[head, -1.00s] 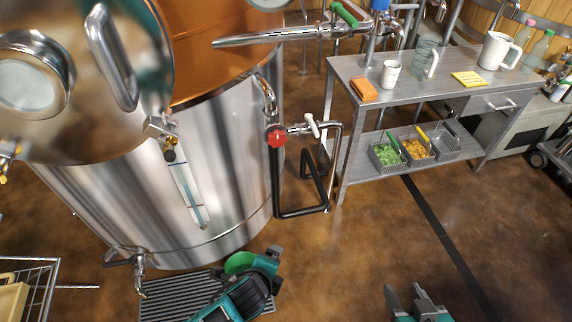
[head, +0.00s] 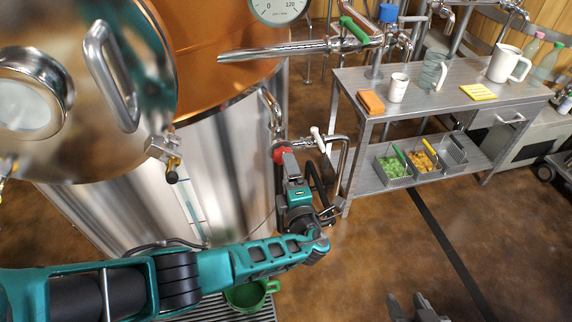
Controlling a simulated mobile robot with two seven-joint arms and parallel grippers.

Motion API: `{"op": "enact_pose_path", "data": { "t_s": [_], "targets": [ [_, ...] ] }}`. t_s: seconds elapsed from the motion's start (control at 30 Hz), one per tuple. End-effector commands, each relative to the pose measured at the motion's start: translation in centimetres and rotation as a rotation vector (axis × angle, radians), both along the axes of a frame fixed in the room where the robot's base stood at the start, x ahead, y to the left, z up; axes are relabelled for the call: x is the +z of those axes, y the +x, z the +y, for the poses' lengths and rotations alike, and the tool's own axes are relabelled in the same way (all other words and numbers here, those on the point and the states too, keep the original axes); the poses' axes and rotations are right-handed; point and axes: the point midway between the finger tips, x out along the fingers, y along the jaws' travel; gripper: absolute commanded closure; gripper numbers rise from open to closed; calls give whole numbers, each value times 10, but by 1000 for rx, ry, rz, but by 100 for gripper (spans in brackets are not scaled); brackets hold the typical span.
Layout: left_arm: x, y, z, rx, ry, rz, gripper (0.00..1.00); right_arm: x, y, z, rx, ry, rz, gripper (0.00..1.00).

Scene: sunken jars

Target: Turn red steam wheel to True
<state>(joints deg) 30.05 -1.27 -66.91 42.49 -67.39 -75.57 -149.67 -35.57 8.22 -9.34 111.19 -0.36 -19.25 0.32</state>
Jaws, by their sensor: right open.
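The red steam wheel (head: 281,152) is a small red knob on the steel pipe at the right side of the big tank. My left arm reaches across from the lower left, and my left gripper (head: 288,165) is up at the wheel, covering its lower right part. I cannot tell whether its fingers touch or grip the wheel. My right gripper (head: 415,308) shows at the bottom edge, open and empty, low over the floor and far from the wheel.
A pipe with a white-handled valve (head: 317,137) stands right beside the wheel. A steel table (head: 440,95) with mugs is to the right. A green container (head: 248,295) is partly hidden under my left arm. Open floor lies at the lower right.

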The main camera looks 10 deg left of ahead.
Motion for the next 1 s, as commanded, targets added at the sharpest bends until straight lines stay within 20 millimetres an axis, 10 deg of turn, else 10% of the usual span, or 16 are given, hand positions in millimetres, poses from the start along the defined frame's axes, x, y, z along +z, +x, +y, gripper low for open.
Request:
{"op": "enact_pose_path", "data": {
  "t_s": [0.3,1.0],
  "targets": [
    [0,40,19,2,-4,0,13,-1,-1,0,-1,0,3,52],
    [-2,60,30,1,-8,1,13,-18,-2,0,-1,0,5,52]
  ]
}}
